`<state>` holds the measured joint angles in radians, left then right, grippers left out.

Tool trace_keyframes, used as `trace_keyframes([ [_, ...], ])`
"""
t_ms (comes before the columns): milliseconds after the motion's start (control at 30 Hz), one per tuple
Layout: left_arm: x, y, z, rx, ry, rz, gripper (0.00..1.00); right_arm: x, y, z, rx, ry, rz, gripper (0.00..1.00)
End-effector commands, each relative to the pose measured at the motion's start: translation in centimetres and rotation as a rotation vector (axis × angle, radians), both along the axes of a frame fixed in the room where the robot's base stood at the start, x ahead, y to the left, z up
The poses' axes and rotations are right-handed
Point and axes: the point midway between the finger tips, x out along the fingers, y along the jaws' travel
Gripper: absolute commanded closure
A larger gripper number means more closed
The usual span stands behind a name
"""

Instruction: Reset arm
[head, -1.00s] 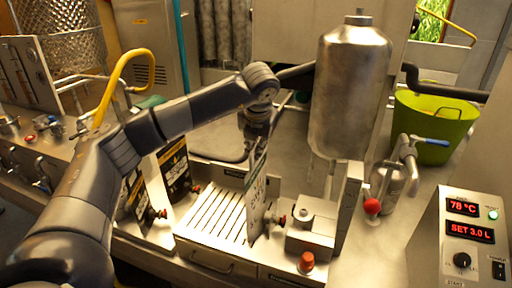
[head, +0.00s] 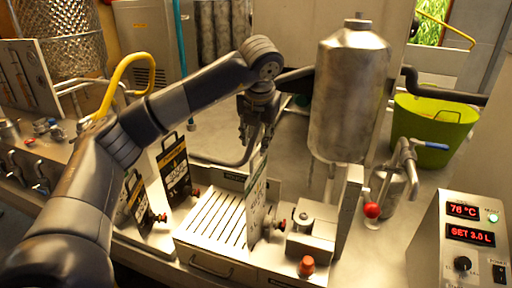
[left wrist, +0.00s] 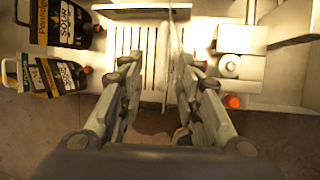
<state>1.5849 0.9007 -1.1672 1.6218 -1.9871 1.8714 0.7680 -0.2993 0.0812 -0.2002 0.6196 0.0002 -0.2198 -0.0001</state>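My left gripper (head: 258,135) hangs from the dark grey left arm, just above an upright thin sign panel (head: 256,203) on the slatted drip tray (head: 210,216). In the left wrist view its two fingers (left wrist: 157,75) are spread apart with nothing gripped. The panel shows there nearly edge-on (left wrist: 172,50), between the finger directions and beyond the fingertips. The panel stands at the tray's right side, by a small metal block (head: 311,240). My right gripper is not in view.
Two black labelled containers (head: 175,172) with handles stand left of the tray. A metal tank (head: 349,95) rises close to the gripper's right. A green bucket (head: 433,125) and a control box (head: 470,235) are at right.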

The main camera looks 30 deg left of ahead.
Motion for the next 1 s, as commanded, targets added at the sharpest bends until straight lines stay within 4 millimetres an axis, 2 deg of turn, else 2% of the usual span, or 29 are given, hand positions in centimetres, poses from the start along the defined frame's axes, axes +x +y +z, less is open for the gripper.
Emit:
trace_keyframes([
  [100, -0.7, -0.7, 2.2, 0.0, -0.004, -0.002, 0.68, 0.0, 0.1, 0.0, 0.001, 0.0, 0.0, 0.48],
  [300, -1.5, -1.2, 4.3, 0.001, -0.002, -0.001, 0.68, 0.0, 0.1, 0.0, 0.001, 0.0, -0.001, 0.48],
  [567, -1.7, -1.6, 4.5, -0.003, 0.002, -0.007, 0.68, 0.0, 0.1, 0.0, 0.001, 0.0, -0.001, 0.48],
  [667, -1.2, -3.4, 3.4, -0.04, 0.003, -0.063, 0.68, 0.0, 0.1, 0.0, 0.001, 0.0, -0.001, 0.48],
  [767, -0.5, -7.7, 0.9, -0.132, 0.003, -0.191, 0.68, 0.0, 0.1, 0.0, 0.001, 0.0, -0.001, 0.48],
  [867, -0.4, -14.4, -2.0, -0.292, -0.001, -0.363, 0.68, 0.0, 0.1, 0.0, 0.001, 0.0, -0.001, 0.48],
  [1000, -2.5, -24.7, -4.5, -0.595, -0.018, -0.582, 0.68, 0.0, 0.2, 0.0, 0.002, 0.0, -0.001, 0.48],
])
